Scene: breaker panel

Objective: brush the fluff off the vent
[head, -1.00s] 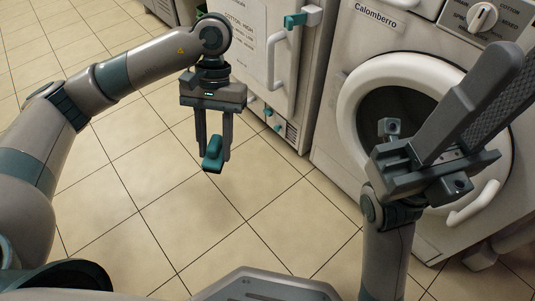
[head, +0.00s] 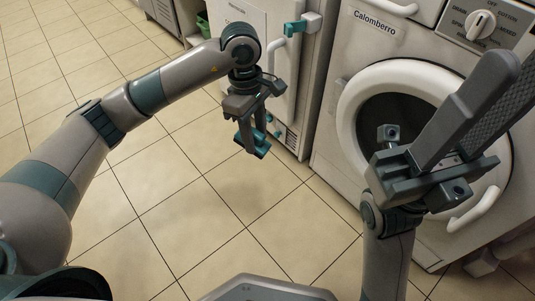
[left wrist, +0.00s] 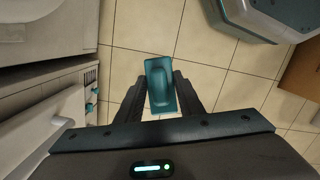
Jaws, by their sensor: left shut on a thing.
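My left gripper (head: 251,140) is shut on a teal brush (head: 259,148). It holds the brush above the floor, in front of the white cabinet. In the left wrist view the brush (left wrist: 160,86) sits between the two dark fingers, its back towards the camera; its bristles are hidden. The slatted vent (head: 291,139) is low on the cabinet front, right of the brush and apart from it. The vent also shows at the left of the left wrist view (left wrist: 89,76). I cannot make out fluff on it. My right gripper (head: 482,105) is open and empty before the washing machine.
Small teal knobs (left wrist: 91,107) stick out beside the vent. The cabinet has a white door handle (head: 272,62) and a teal latch (head: 295,27). A washing machine (head: 335,130) with a round door stands to the right. The tiled floor (head: 190,220) is clear.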

